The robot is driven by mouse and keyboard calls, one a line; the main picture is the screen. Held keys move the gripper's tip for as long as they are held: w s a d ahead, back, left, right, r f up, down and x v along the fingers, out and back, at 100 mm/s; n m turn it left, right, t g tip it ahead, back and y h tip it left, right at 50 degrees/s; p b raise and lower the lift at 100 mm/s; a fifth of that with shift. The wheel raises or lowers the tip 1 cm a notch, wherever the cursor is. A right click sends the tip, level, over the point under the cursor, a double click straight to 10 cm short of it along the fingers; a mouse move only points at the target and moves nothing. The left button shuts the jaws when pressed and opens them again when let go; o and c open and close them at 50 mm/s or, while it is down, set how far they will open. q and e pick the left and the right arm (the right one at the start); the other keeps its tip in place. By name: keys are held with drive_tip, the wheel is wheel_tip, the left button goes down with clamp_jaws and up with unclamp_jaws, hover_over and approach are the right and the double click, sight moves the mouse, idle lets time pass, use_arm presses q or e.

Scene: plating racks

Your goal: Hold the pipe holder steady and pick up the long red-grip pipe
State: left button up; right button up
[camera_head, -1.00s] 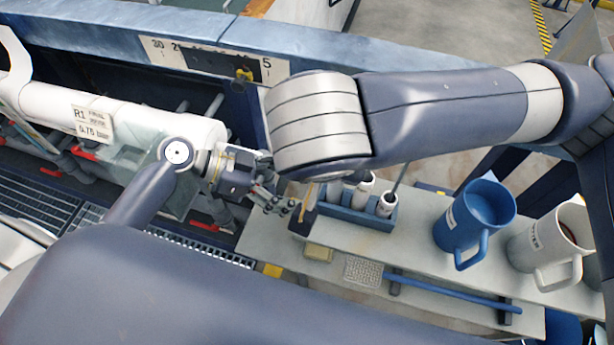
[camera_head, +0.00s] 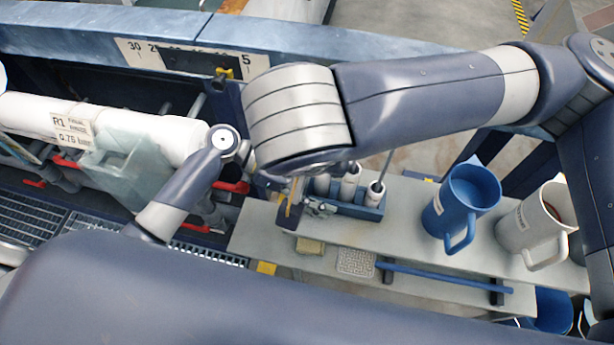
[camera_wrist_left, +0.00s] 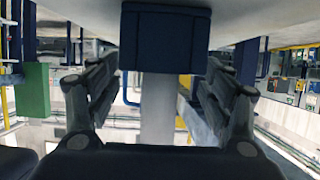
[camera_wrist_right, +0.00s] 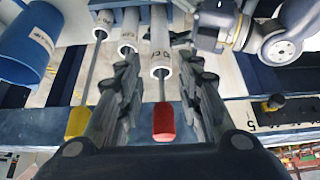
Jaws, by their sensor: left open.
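The blue pipe holder (camera_head: 345,209) stands on the grey bench with white sleeves in it. In the right wrist view, the long red-grip pipe (camera_wrist_right: 164,122) rises from a sleeve, its red end toward my camera. My right gripper (camera_wrist_right: 163,100) is open, its fingers on either side of this pipe with gaps. In the head view my right arm hides the red grip and right gripper. My left gripper (camera_head: 320,208) is low at the holder's left end. In the left wrist view its open fingers flank a dark blue block (camera_wrist_left: 165,38), apparently the holder's end; contact is unclear.
A yellow-grip pipe (camera_wrist_right: 77,122) stands beside the red one. A blue mug (camera_head: 462,205) and a white mug (camera_head: 530,228) stand right of the holder. A blue bar (camera_head: 440,278) lies in front. A white tank pipe (camera_head: 110,125) is at left.

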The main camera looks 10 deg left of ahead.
sight(340, 194)
use_arm(q)
drive_tip(key=shift+x, duration=1.55)
drive_tip(key=c, duration=1.2)
drive_tip(key=shift+c, duration=0.2)
